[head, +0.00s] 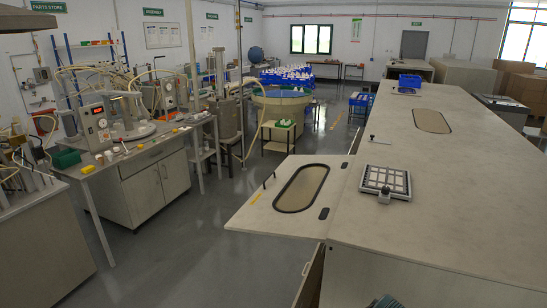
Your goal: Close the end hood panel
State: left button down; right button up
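The end hood panel (245,217) is a pale flat panel with a dark-rimmed oval window (301,187). It stands open, swung out to the left from the near left edge of the long pale hood (440,205), roughly level with its top. A black handle (268,179) and a small yellow label (256,199) are near its outer left edge. Two dark hinges, one at the far corner (344,165) and one at the near corner (323,213), are along the hood side. Neither of my grippers is in view.
A black-and-white gridded fixture (385,181) lies on the hood top. A cluttered workbench (155,160) stands at left, and a round bowl machine (281,107) stands beyond the panel. Open grey floor (190,245) lies between workbench and panel. An upright board edge (308,280) shows below the panel.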

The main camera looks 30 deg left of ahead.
aim_at(260, 214)
jog(key=i+j+u, duration=0.1)
jog(key=j+u, duration=0.25)
jog(key=u, duration=0.15)
jog(key=i+j+u, duration=0.15)
jog(key=j+u, duration=0.3)
jog(key=i+j+u, duration=0.15)
jog(key=u, duration=0.35)
jog(key=i+j+u, duration=0.25)
jog(key=u, duration=0.25)
jog(key=i+j+u, duration=0.1)
jog(key=i+u, duration=0.15)
jog(key=u, duration=0.2)
jog(key=i+j+z, duration=0.1)
jog(key=i, duration=0.5)
jog(key=i+z, duration=0.25)
jog(key=z, duration=0.25)
jog(key=i+j+z, duration=0.2)
jog(key=z, duration=0.25)
jog(key=i+z, duration=0.25)
jog(key=z, duration=0.15)
jog(key=i+j+z, duration=0.1)
jog(key=z, duration=0.3)
jog(key=i+j+z, duration=0.2)
jog(key=i+z, duration=0.2)
jog(key=i+j+z, duration=0.1)
jog(key=j+z, duration=0.15)
jog(key=z, duration=0.15)
